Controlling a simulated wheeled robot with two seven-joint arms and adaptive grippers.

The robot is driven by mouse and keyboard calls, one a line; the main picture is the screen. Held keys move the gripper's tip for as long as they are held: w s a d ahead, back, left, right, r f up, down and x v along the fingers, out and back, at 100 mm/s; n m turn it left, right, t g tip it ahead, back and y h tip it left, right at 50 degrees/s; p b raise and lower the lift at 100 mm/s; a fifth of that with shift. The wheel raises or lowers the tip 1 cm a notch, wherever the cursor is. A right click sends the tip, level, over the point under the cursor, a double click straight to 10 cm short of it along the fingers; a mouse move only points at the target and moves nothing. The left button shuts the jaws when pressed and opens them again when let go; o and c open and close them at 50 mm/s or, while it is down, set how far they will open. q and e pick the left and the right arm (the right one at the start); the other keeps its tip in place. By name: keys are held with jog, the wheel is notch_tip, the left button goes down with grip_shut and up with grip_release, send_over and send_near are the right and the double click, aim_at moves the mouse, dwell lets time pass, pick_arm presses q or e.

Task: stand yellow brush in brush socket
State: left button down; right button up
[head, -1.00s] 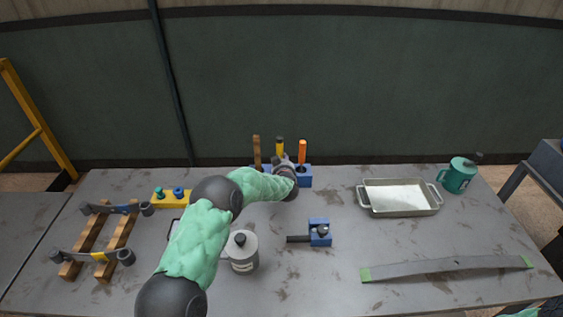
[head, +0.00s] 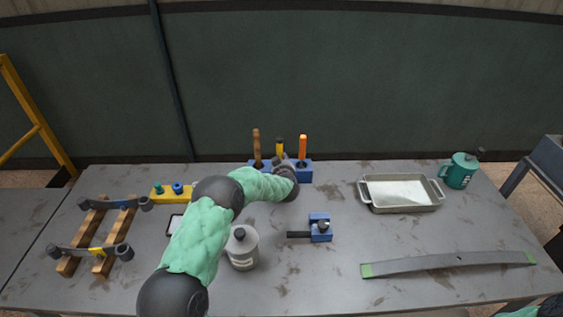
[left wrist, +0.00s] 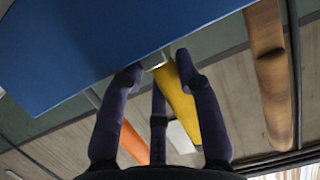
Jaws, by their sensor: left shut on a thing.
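The yellow brush (head: 280,150) has a dark top end and stands roughly upright at the blue block (head: 305,174), between a wooden-handled tool (head: 257,146) and an orange-handled tool (head: 303,148). My left gripper (left wrist: 158,64) is shut on the yellow brush; in the left wrist view, the yellow handle (left wrist: 177,98) shows between its fingers. A pale metal part of the brush shows at the edge of the blue block (left wrist: 80,45). Whether its lower end is inside a socket is hidden.
A tray (head: 366,202), teal mug (head: 459,172) and long leaf spring (head: 440,263) are right. A wooden rack (head: 84,232) is left.

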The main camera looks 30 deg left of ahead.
pick_arm(q)
jog(key=c, duration=0.8)
grip_release()
jog(key=shift+d+f, duration=0.1)
jog(key=shift+f, duration=0.05)
jog(key=shift+s+d+f, duration=0.1)
jog(key=shift+d+f, duration=0.15)
jog(key=shift+f, duration=0.1)
jog(key=shift+s+d+r, duration=0.2)
jog(key=shift+s+d, duration=0.15)
jog(key=shift+s, duration=0.05)
jog(key=r+v, duration=0.1)
jog(key=v, duration=0.9)
jog(key=shift+s+a+r, duration=0.15)
jog(key=shift+s+a, duration=0.05)
jog(key=shift+s, duration=0.1)
